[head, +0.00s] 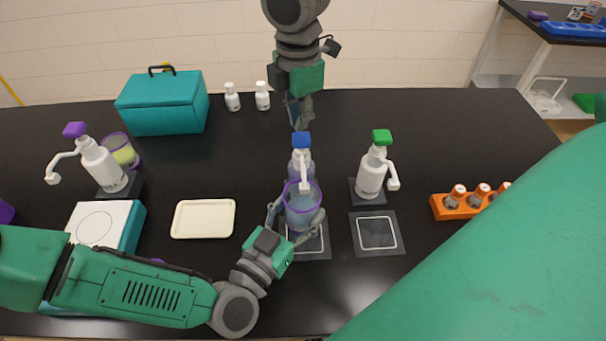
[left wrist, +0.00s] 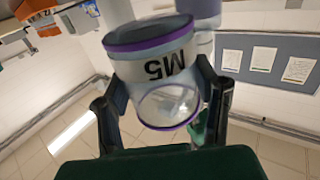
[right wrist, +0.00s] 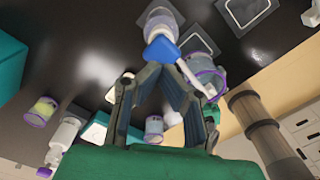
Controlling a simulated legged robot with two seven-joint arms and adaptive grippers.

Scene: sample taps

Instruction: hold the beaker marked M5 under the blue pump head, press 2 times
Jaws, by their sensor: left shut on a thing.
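The beaker marked M5 (left wrist: 165,72) is clear with purple bands. My left gripper (head: 296,212) is shut around it, and its marking shows upside down in the left wrist view. In the head view the beaker (head: 303,212) is below the white spout of the bottle with the blue pump head (head: 301,140). Its mouth overlaps the spout end. My right gripper (head: 299,122) points down just behind and above the blue head, fingertips together. In the right wrist view the blue head (right wrist: 161,49) lies just beyond the fingertips (right wrist: 165,68); contact is unclear.
A green-headed pump bottle (head: 373,170) stands to the right, a purple-headed one (head: 103,160) far left. A cream tray (head: 203,219), teal box (head: 163,104) and orange rack (head: 462,207) are around. A beaker with yellow-green contents (head: 121,151) stands behind the purple-headed bottle.

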